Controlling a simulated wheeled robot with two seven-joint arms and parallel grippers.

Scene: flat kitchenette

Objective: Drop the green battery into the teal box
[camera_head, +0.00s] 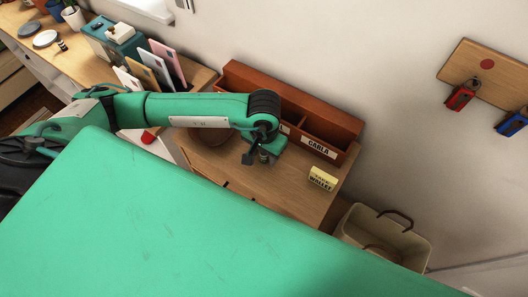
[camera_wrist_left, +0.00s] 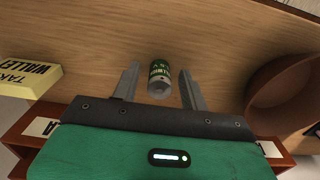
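The green battery (camera_wrist_left: 159,75) stands on the wooden top in the left wrist view, between the fingers of my left gripper (camera_wrist_left: 158,88). Gaps show on both sides of it, so the fingers are apart and not closed on it. In the head view my left gripper (camera_head: 258,157) is low over the wooden cabinet; the battery is not clear there. A teal box (camera_head: 128,48) stands on the counter at upper left, with a pale object on its top. Whether it has an opening is too small to tell. My right gripper is out of view.
A brown bowl (camera_wrist_left: 287,92) lies to the right of the battery. A yellow sign (camera_head: 322,178) stands near the cabinet's right edge. A reddish wooden organizer (camera_head: 335,128) lines the wall. Upright cards (camera_head: 168,62) stand beside the teal box. A beige bin (camera_head: 362,225) is at right.

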